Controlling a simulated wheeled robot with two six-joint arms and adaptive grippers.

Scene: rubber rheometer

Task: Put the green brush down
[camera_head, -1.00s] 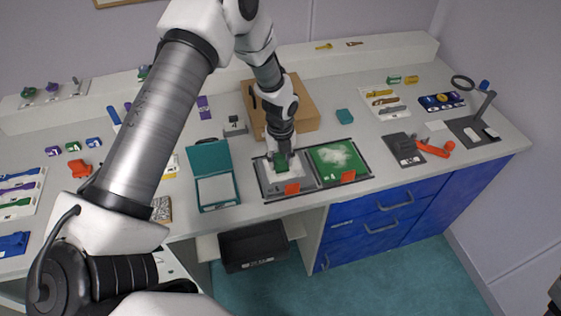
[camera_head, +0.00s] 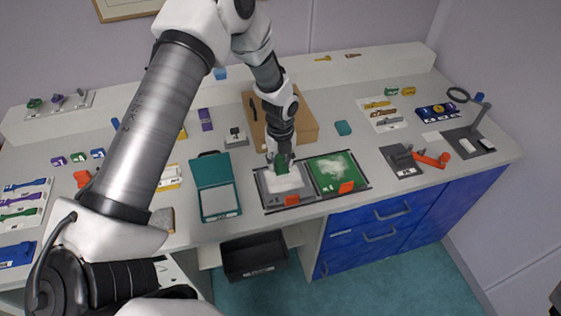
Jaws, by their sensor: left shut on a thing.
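The green brush (camera_head: 281,165) is in my left gripper (camera_head: 281,157), which is shut on it and points down. The brush is over the grey tray (camera_head: 267,202), at the white powder (camera_head: 285,180) in it. I cannot tell whether the brush touches the powder. The gripper hides the brush's upper part. My right gripper is not in view.
A green tray (camera_head: 326,184) with white powder is right of the grey tray. An open teal box (camera_head: 214,178) is to the left. A cardboard box (camera_head: 305,120) stands behind. Grey and orange tools (camera_head: 403,158) lie to the right. A black bin (camera_head: 254,259) is below the counter.

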